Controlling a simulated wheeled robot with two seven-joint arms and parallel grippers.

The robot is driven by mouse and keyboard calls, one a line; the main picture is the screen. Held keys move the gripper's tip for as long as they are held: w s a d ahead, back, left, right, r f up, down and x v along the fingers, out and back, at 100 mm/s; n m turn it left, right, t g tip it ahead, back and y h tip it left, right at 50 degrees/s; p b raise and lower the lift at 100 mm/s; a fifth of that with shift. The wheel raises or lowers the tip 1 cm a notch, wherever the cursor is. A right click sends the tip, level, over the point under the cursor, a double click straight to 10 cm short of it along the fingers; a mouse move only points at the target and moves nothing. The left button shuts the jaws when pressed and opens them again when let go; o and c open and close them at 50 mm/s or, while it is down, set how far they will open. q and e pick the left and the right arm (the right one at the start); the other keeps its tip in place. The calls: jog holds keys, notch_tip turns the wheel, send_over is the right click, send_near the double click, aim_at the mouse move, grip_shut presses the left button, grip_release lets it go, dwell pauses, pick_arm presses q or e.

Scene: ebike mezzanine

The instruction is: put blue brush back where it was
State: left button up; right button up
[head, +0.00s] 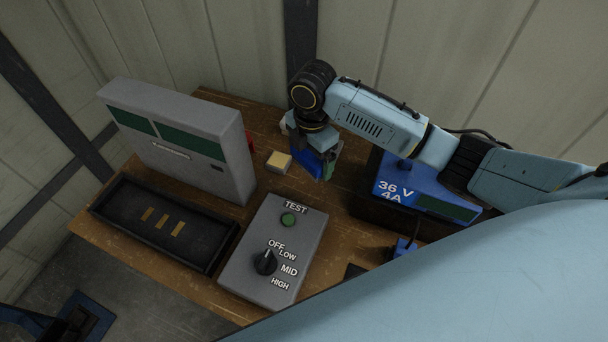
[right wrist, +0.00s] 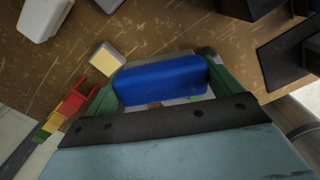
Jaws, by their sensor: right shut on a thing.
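The blue brush (right wrist: 160,82) is held between the green fingers of my right gripper (right wrist: 165,85) in the right wrist view. Its blue body lies across the space between the fingers. In the head view the blue brush (head: 306,164) shows at the back of the wooden table, below my right gripper (head: 322,160). A small grey-white part shows beneath it in the wrist view. I cannot tell whether it touches the table. My left gripper is not clearly in view.
A yellow-topped block (head: 279,162) sits left of the brush. A grey cabinet (head: 225,150), black tray (head: 150,246), grey control box (head: 268,285) and blue 36 V unit (head: 395,172) stand around the table (head: 110,240). Red and yellow pieces (right wrist: 72,100) show in the wrist view.

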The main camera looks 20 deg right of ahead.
jog(key=shift+w+f+n, duration=0.1)
jog(key=shift+w+n, duration=0.05)
jog(key=shift+n, duration=0.15)
notch_tip(320, 180, down, 10)
jog(key=shift+d+r, duration=0.1)
dwell(0.3)
jog(key=o, duration=0.7)
jog(key=shift+f, duration=0.2)
notch_tip(320, 180, up, 12)
jog(key=shift+r, duration=0.2)
